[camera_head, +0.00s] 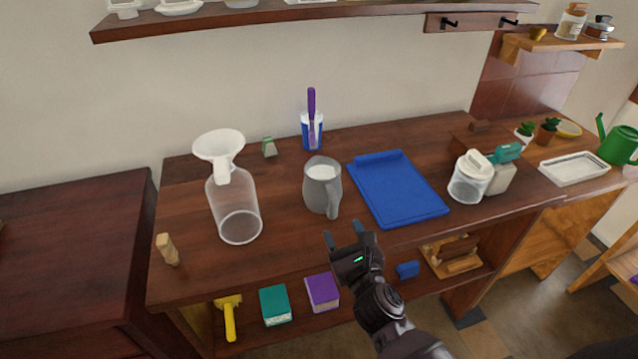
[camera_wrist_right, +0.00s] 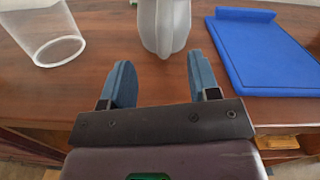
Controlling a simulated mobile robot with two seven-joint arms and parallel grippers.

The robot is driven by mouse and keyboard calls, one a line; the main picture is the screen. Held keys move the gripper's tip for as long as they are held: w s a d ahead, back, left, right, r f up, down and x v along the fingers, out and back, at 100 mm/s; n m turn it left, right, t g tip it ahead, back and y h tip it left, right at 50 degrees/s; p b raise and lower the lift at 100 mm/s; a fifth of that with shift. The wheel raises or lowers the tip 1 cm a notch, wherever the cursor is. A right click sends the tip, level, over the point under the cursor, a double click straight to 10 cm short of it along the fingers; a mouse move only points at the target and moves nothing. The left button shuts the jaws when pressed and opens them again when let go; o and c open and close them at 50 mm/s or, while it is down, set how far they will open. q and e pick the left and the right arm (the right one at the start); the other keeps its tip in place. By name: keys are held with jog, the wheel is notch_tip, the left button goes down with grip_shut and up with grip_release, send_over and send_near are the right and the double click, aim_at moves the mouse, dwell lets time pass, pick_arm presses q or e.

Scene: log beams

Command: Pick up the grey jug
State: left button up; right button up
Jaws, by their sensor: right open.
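The grey jug (camera_head: 321,187) stands upright near the middle of the wooden counter, with its handle toward the front. Its lower part shows in the right wrist view (camera_wrist_right: 164,22), beyond and between the fingertips; its top is cut off there. My right gripper (camera_head: 349,232) is open and empty, at the counter's front edge, a short way in front of the jug and apart from it. Its two blue-grey fingers (camera_wrist_right: 160,76) point toward the jug in the right wrist view. My left gripper does not show in either view.
A clear bottle with a white funnel (camera_head: 234,200) stands left of the jug. A blue board (camera_head: 398,189) lies right of it. A blue cup with a purple utensil (camera_head: 312,131) stands behind. A clear white-lidded jar (camera_head: 469,178) is further right. The counter before the jug is bare.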

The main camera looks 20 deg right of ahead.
aim_at(336, 212)
jog(key=shift+w+d+f+m, duration=0.15)
jog(key=shift+f+m, duration=0.1)
jog(key=shift+m, duration=0.65)
jog(key=shift+s+d, duration=0.1)
jog(key=shift+s, duration=0.1)
jog(key=shift+w+r+m, duration=0.15)
jog(key=shift+w+m, duration=0.15)
jog(key=shift+w, duration=0.25)
jog(key=w, duration=0.3)
jog(key=shift+w, duration=0.85)
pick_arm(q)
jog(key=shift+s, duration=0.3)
pick_arm(e)
jog(key=shift+w+a, duration=0.15)
jog(key=shift+w, duration=1.05)
jog(key=shift+w+a, duration=0.1)
jog(key=shift+w, duration=1.1)
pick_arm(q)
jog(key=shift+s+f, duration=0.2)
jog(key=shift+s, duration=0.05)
pick_arm(e)
grip_shut()
